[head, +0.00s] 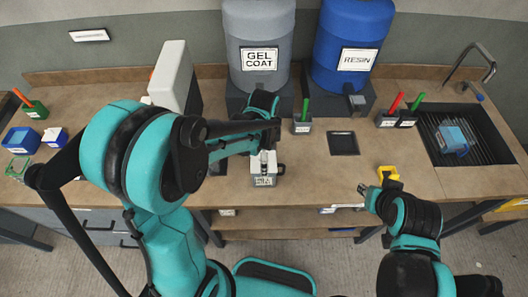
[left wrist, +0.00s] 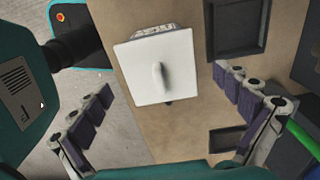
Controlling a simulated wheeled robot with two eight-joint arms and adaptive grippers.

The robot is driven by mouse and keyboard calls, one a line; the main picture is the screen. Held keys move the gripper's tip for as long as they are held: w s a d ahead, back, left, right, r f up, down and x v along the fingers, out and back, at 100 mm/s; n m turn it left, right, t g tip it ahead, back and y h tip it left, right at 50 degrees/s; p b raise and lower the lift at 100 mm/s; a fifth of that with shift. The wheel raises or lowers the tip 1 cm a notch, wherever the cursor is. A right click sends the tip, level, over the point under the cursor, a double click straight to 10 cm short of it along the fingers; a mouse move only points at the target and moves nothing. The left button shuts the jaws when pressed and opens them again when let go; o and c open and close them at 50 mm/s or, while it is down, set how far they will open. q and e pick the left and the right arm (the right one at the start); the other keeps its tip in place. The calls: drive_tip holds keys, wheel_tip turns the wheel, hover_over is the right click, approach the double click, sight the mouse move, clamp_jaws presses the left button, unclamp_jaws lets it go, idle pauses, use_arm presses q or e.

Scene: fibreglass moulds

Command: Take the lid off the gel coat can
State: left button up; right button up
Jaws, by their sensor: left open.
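The gel coat can (head: 264,181) is a small grey box-shaped container with a label, standing upright near the table's front edge. Its square white lid (left wrist: 139,75) with a raised bar handle (left wrist: 161,76) is on top. My left gripper (head: 262,150) is just above and behind the can in the head view, and partly hides the lid. In the left wrist view its padded fingers (left wrist: 163,88) are spread wide either side of the lid, with nothing between them. My right gripper (head: 377,190) is at the table's front edge, by a yellow item; its jaw opening is unclear.
Grey GEL COAT (head: 259,30) and blue RESIN (head: 352,40) drums stand at the back. A dark square tray (head: 343,143) and a box with a green handle (head: 302,125) are right of the can. A yellow holder (head: 388,172) and sink (head: 470,133) are farther right.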

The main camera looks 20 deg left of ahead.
use_arm(q)
drive_tip(key=shift+f, duration=0.15)
drive_tip(key=c, duration=1.3)
drive_tip(key=shift+s, duration=0.2)
drive_tip(key=c, duration=0.6)
drive_tip(key=shift+o, duration=0.2)
drive_tip(key=shift+c, duration=0.3)
drive_tip(key=shift+r, duration=0.3)
clamp_jaws()
drive_tip(key=shift+w+r+p, duration=0.2)
drive_tip(key=shift+w+p, duration=0.05)
drive_tip(key=shift+p, duration=0.2)
drive_tip(key=shift+s+r+p, duration=0.1)
drive_tip(key=shift+r+p, duration=0.2)
drive_tip(key=shift+r, duration=0.2)
drive_tip(key=shift+r+p, duration=1.15)
drive_tip(key=shift+r, duration=0.4)
